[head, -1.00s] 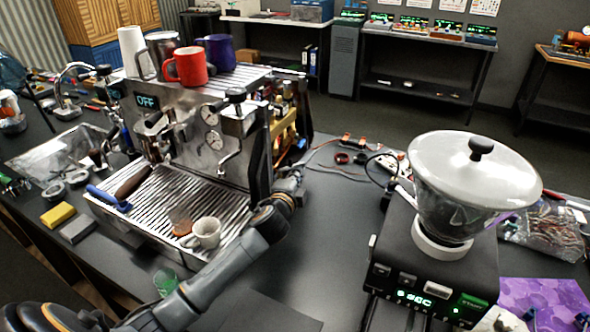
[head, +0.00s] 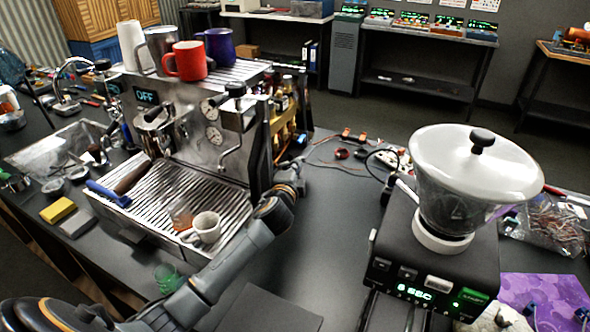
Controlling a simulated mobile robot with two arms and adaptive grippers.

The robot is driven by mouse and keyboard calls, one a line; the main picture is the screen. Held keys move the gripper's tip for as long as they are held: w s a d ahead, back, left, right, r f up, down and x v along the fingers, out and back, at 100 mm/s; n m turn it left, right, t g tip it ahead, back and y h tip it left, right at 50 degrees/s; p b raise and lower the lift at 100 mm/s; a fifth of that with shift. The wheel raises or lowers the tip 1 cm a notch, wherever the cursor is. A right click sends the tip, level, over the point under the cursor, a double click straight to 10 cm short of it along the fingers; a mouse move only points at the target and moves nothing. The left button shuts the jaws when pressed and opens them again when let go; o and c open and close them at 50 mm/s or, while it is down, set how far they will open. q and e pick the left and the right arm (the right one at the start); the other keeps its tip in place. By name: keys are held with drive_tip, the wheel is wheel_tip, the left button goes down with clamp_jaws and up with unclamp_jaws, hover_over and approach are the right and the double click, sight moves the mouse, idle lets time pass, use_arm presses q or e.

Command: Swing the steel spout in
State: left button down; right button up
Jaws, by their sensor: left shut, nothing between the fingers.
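The espresso machine (head: 215,125) stands on the dark bench at left, its display reading OFF. A thin steel spout (head: 238,140) hangs under a black knob at the right of its front, beside two gauges. Another curved steel spout (head: 60,90) juts out past the machine's left side. My left arm reaches in from the lower left and bends up by the machine's right front corner. My left gripper (head: 296,148) is shut and empty beside the machine's right side, partly hard to make out against the clutter, apart from both spouts. My right gripper is not in view.
A white cup (head: 206,228) and an amber glass (head: 181,216) stand on the drip tray. Mugs, one a red mug (head: 187,61), sit on top. A grinder (head: 440,250) stands at right. Cables lie behind the clear bench strip between machine and grinder.

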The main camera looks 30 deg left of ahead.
use_arm(q)
drive_tip(key=shift+y, duration=0.3)
drive_tip(key=w+n+g+y+b, duration=0.1)
drive_tip(key=y+b, duration=0.1)
drive_tip(key=w+a+n+g+y+b, duration=0.1)
drive_tip(key=n+y+b, duration=0.1)
drive_tip(key=shift+n, duration=0.3)
drive_tip(key=shift+a, duration=0.1)
drive_tip(key=shift+w, duration=0.1)
idle(0.6)
